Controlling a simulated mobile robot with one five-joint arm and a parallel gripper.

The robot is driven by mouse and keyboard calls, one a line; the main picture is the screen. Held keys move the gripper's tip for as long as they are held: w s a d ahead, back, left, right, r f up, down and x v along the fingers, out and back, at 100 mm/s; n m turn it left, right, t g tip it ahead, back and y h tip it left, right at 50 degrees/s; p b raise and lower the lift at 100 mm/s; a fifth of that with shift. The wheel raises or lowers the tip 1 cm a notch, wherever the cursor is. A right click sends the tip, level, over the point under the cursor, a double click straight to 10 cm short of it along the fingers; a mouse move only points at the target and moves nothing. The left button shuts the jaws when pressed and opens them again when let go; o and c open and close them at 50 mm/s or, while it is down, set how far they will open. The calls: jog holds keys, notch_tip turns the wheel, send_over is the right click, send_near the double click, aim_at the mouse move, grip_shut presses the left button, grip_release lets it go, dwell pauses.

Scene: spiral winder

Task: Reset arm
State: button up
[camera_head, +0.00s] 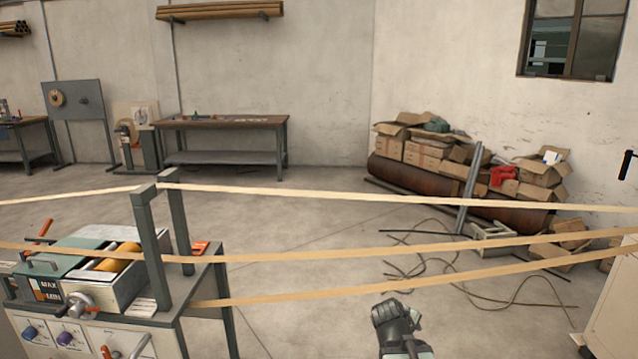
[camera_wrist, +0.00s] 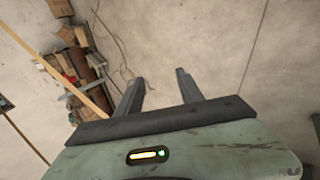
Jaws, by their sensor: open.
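My gripper (camera_wrist: 160,82) is open, with its two dark fingers apart and nothing between them in the wrist view. In the head view my gripper (camera_head: 396,314) shows as a small dark shape at the lower middle, over bare floor. It is to the right of the winder machine (camera_head: 100,292) and appears just below the lowest tan strip (camera_head: 400,283). Its fingers are too small to make out there. The machine has a MAX/MIN label, a handwheel, knobs and a yellow roller. The rest of my arm is mostly out of view.
Several tan strips run across the head view from the machine's grey posts (camera_head: 150,235). A pale cabinet (camera_head: 615,310) stands at the right edge. Cardboard boxes (camera_head: 425,155), cables and pipes lie at the back right. A workbench (camera_head: 225,123) stands at the back wall.

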jog(key=s+a+f+m+g+y, duration=0.3)
jog(key=s+a+m, duration=0.1)
jog(key=s+a, duration=0.15)
jog(key=s+a+f+m+g+y, duration=0.25)
jog(key=s+a+m, duration=0.2)
jog(key=a, duration=0.25)
notch_tip(320, 180, up, 14)
jog(key=p, duration=1.3)
jog(key=shift+s+p, duration=0.3)
jog(key=shift+p, duration=0.05)
jog(key=shift+f, duration=0.1)
jog(key=shift+c, duration=0.8)
jog(key=shift+d, duration=0.15)
